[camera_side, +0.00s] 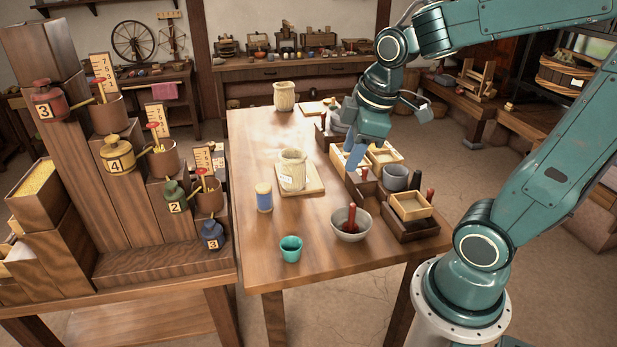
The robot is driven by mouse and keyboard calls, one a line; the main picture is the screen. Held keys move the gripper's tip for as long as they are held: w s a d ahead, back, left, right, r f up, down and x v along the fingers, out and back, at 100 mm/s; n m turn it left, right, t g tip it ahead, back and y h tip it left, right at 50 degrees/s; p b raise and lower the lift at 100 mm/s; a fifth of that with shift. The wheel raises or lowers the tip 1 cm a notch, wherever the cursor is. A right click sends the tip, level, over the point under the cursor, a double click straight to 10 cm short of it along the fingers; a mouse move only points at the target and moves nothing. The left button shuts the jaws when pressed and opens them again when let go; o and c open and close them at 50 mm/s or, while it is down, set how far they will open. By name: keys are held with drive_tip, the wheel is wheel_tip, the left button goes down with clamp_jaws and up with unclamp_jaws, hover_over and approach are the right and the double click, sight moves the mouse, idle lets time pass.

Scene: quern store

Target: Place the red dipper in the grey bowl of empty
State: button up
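A grey bowl (338,229) stands on the table near its front right part. A dark red upright piece (351,215) with a rounded base sits inside it; I cannot tell whether this is the red dipper. Another dark red handle (430,195) stands up at the dark box on the right. Small red-tipped pieces (153,126) rise from brown cups on the left steps. My gripper (355,160) points down over the boxes at the table's right side, behind the grey bowl and apart from it. Its fingers overlap in this view, so its opening and anything between them are unclear.
A teal cup (291,249), a blue-and-yellow jar (264,197) and a sack on a board (314,181) stand on the table. Wooden boxes (410,206) and a grey cup (396,177) line the right edge. Tall wooden steps (113,262) with numbered pots fill the left.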

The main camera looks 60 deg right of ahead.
drive_tip(key=s+a+r+m+t, duration=0.2)
drive_tip(key=s+a+r+m, duration=0.1)
drive_tip(key=s+a+m, duration=0.2)
drive_tip(key=shift+s+a+r+m+y, duration=0.35)
drive_tip(key=shift+s+m, duration=0.35)
drive_tip(key=shift+s, duration=0.55)
drive_tip(key=shift+d+f, duration=0.1)
